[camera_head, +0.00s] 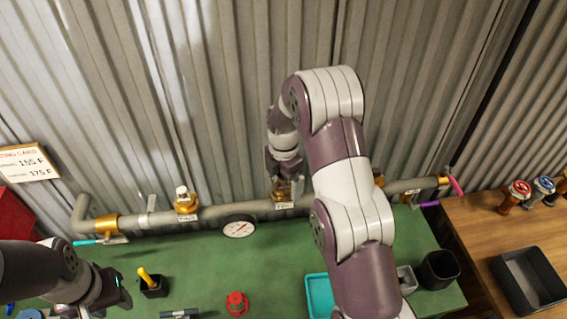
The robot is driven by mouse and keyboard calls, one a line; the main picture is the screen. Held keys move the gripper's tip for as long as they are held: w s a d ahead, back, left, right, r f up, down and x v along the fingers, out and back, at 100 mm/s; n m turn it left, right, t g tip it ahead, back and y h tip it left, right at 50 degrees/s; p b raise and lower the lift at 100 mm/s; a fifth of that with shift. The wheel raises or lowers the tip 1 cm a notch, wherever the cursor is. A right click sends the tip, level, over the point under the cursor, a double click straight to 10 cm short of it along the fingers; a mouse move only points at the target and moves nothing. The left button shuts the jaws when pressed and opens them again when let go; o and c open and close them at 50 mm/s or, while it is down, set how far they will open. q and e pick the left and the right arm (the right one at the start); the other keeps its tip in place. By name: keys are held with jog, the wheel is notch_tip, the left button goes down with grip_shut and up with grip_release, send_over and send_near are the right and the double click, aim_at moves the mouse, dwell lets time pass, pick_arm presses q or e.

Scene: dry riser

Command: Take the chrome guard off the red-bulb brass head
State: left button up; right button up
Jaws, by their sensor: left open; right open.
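A grey pipe (250,208) runs along the corrugated wall and bears brass heads. The left brass head (186,205) has a pale cap on top. The middle brass head (283,193) is right under my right gripper (280,174), whose open fingers point down around or just above it; I cannot tell if they touch. A third brass fitting (379,180) is mostly behind my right arm. Bulb colours are too small to tell, and I cannot make out a chrome guard for sure. My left gripper (122,290) is open and empty at lower left, over the green bench.
The green bench (190,265) holds a round gauge (239,228), a red ring-shaped part (237,303), a black cup with a yellow handle (153,284), a teal tray (319,296) and a black bin (438,268). A wooden bench (480,232) at right holds coloured-top heads (515,196) and a black tray (528,280).

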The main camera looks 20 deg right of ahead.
jog(key=shift+s+a+f, duration=0.1)
jog(key=shift+s+f, duration=0.15)
jog(key=shift+w, duration=0.1)
jog(key=shift+f, duration=0.1)
jog(key=c, duration=1.1)
jog(key=shift+c, duration=0.2)
jog(key=shift+w+r, duration=0.1)
jog(key=shift+r, duration=0.1)
